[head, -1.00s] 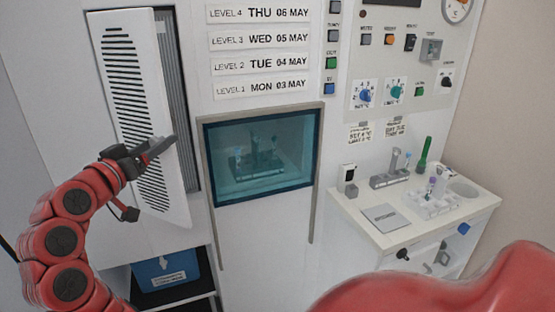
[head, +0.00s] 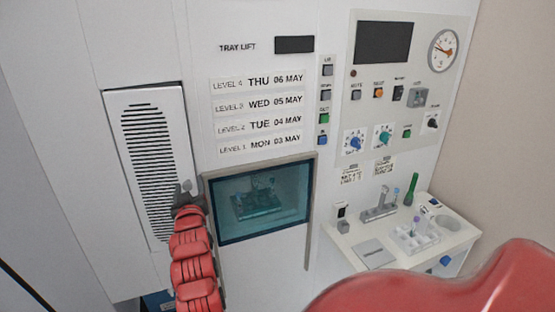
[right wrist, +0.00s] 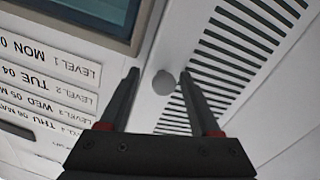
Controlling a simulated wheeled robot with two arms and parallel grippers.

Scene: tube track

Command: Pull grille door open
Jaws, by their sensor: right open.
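The white grille door (head: 183,120) with dark horizontal slots is at the left of the white cabinet in the head view. It looks shut or nearly shut, with a dark line along its top edge. My right gripper (head: 182,190) is at the door's lower right edge, its arm coming up from below and hiding part of the door. In the right wrist view the right gripper (right wrist: 158,75) is open, with a round grey knob (right wrist: 164,83) between its fingertips, apart from both fingers. The slotted door (right wrist: 245,50) lies behind it. My left gripper is not in view.
A framed teal window (head: 225,220) is close to the right of the door. Date labels (head: 257,105) are above it. A control panel (head: 365,100) and a white shelf with lab items (head: 345,248) are further right. A blue item (head: 158,300) shows below the door.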

